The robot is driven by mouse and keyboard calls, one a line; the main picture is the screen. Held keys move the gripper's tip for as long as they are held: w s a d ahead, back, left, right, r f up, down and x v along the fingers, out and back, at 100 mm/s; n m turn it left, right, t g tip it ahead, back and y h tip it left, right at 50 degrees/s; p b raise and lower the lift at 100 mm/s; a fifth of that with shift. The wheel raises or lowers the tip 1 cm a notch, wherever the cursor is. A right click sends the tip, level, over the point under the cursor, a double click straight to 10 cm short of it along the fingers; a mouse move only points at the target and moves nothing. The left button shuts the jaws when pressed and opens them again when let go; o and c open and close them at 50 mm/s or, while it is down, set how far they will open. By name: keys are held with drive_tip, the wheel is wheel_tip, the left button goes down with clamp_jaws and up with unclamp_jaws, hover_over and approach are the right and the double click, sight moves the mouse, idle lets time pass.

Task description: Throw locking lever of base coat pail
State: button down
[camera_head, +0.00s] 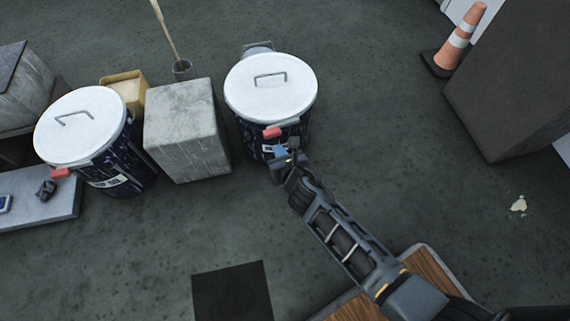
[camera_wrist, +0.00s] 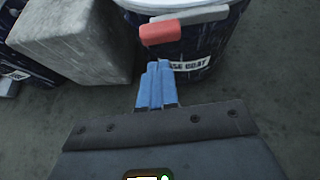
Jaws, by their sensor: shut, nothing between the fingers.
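The base coat pail (camera_head: 262,137) is dark, with a white lid (camera_head: 270,90) that has a grey handle. In the wrist view its label (camera_wrist: 189,65) reads "ASE COAT", partly covered by my fingers. Its locking lever has a red grip (camera_head: 272,132) at the rim on the near side; the red grip (camera_wrist: 160,32) also shows in the wrist view, with a grey bar beside it. My gripper (camera_wrist: 158,66) has blue fingers, shut and empty, just below the red grip in the picture. I cannot tell whether they touch the pail. In the head view my gripper (camera_head: 281,152) is at the pail's front.
A concrete block (camera_head: 187,130) stands left of the pail. Beyond it is a second dark pail (camera_head: 128,165) with a white lid and red grip. A yellow box (camera_head: 128,88) and a traffic cone (camera_head: 458,42) stand farther off. The floor right of the pail is clear.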

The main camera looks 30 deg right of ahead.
sight(269, 136)
drive_tip(key=shift+w+d+r+b, duration=0.1)
drive_tip(key=shift+w+d+b, duration=0.1)
drive_tip(key=shift+w, duration=0.75)
drive_tip(key=shift+w+d+b, duration=0.15)
drive_tip(key=shift+w, duration=0.75)
drive_tip(key=shift+w+a+r+p, duration=0.15)
drive_tip(key=shift+w+a+p, duration=0.1)
drive_tip(key=shift+w+p, duration=0.25)
drive_tip(key=shift+w, duration=0.35)
